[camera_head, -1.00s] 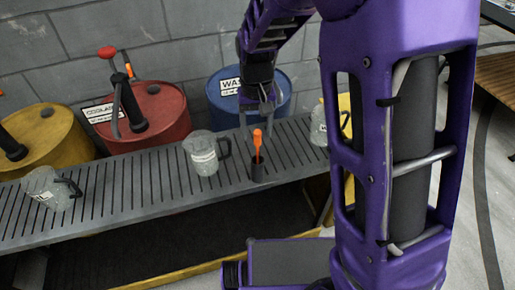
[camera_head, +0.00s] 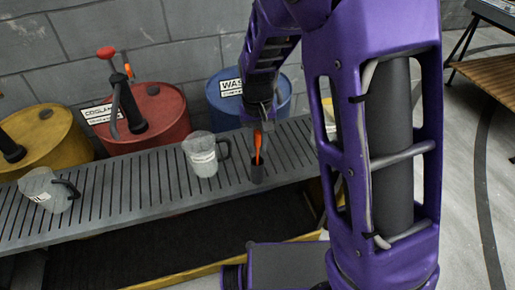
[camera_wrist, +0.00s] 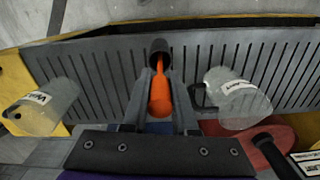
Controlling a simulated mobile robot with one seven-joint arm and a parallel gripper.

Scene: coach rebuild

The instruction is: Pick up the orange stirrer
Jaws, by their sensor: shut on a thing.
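The orange stirrer (camera_head: 258,143) stands in a small dark cup (camera_head: 257,173) on the slatted grey shelf. My gripper (camera_head: 259,122) is above the cup with its fingers around the stirrer's upper part. In the wrist view the stirrer (camera_wrist: 160,92) lies between the two fingers of my gripper (camera_wrist: 160,90), which are shut on it. Its lower end reaches into the mouth of the dark cup (camera_wrist: 160,47). In the head view my gripper and wrist cover the stirrer's top.
A clear jug (camera_head: 203,155) stands just left of the cup, and another jug (camera_head: 44,190) is at the far left of the slatted shelf (camera_head: 130,192). Red (camera_head: 160,115), yellow (camera_head: 50,140) and blue (camera_head: 225,112) drums stand behind, against the block wall.

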